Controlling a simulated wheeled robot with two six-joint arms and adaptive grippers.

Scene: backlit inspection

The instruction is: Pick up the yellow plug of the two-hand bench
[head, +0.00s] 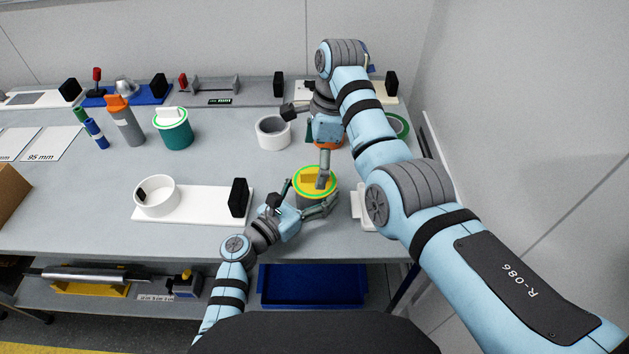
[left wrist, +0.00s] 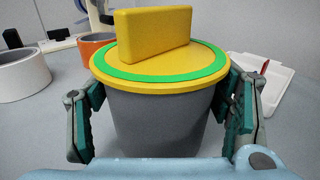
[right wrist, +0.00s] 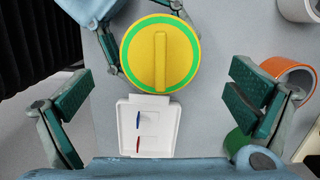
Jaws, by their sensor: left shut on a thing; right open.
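The yellow plug (head: 309,178) has a bar handle and a green ring, and sits in the top of a grey cup (left wrist: 160,122). In the left wrist view the yellow plug (left wrist: 150,62) closes the cup's mouth. My left gripper (head: 310,209) is shut on the grey cup, with one finger on each side. My right gripper (head: 325,180) is open above the plug. In the right wrist view the plug (right wrist: 160,55) lies ahead of and between the open fingers, with the bar pointing away from the wrist. In the head view my right gripper partly hides the plug.
A white tray (right wrist: 150,125) with a blue and a red pen lies beside the cup. A white ring (head: 273,132) and an orange ring (right wrist: 290,76) stand behind it. A teal pot (head: 173,130) and a white fixture board (head: 205,205) are to the left.

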